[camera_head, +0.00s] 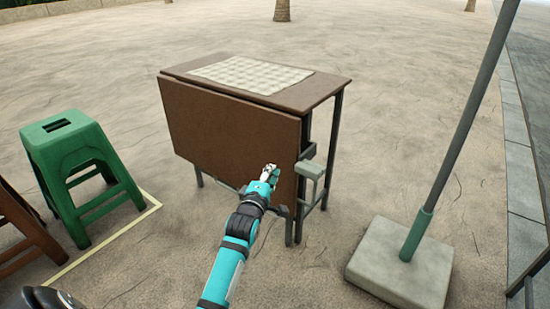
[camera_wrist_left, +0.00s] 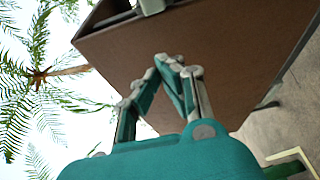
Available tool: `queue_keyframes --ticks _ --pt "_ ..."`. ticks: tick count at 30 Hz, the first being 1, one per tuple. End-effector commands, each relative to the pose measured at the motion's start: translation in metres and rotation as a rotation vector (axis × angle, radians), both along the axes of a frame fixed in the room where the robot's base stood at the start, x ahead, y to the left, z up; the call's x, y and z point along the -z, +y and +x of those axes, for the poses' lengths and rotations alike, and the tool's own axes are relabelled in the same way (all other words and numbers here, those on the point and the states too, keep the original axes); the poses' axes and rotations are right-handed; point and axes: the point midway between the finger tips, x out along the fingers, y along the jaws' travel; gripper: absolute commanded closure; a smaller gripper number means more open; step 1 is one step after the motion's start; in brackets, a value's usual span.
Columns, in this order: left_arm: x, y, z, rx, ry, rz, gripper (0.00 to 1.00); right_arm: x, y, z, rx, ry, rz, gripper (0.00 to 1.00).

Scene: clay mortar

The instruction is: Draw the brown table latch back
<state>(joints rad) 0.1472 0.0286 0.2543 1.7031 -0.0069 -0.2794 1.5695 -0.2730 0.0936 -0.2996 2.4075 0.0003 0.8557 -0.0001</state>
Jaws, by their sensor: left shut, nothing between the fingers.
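The brown table (camera_head: 235,125) stands with its front leaf hanging down and a woven mat (camera_head: 252,74) on its top. A pale grey-green fitting (camera_head: 311,170), which looks like the latch, sits at the right edge of the leaf; a pale piece (camera_wrist_left: 152,6) also shows at the panel's edge in the left wrist view. My left gripper (camera_head: 270,170) is shut and empty in front of the leaf's lower right part, a little left of the fitting. The wrist view shows its closed fingers (camera_wrist_left: 170,60) before the brown panel (camera_wrist_left: 215,60). I cannot tell whether they touch it. My right gripper is not in view.
A green stool (camera_head: 78,160) stands left of the table, with a brown stool (camera_head: 28,235) beside it. A pole on a concrete base (camera_head: 400,265) stands at the right. The sandy ground between table and pole is open.

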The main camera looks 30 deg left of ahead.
Motion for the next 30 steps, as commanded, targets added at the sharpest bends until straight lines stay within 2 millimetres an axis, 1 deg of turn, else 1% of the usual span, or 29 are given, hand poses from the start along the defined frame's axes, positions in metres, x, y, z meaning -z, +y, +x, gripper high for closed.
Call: queue_keyframes --ticks 1,3,6,9,26,29,30 --pt "-0.002 -0.002 -0.011 -0.001 0.004 -0.001 1.0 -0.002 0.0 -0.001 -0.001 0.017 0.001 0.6" --pt "-0.002 -0.005 -0.021 -0.001 0.003 -0.001 1.0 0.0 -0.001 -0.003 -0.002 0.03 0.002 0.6" --pt "0.0 -0.008 -0.032 -0.001 0.003 0.0 1.0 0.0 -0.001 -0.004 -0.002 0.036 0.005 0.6" --pt "0.0 -0.009 -0.038 -0.001 0.001 0.001 1.0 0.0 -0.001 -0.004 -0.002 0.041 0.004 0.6" --pt "0.001 -0.009 -0.04 -0.001 0.001 0.002 1.0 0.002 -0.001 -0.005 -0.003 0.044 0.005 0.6" --pt "-0.006 -0.014 -0.041 0.007 -0.015 0.035 1.0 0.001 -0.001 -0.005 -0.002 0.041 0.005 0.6" --pt "-0.014 -0.019 -0.043 0.016 -0.034 0.074 1.0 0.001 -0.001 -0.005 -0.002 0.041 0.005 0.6"
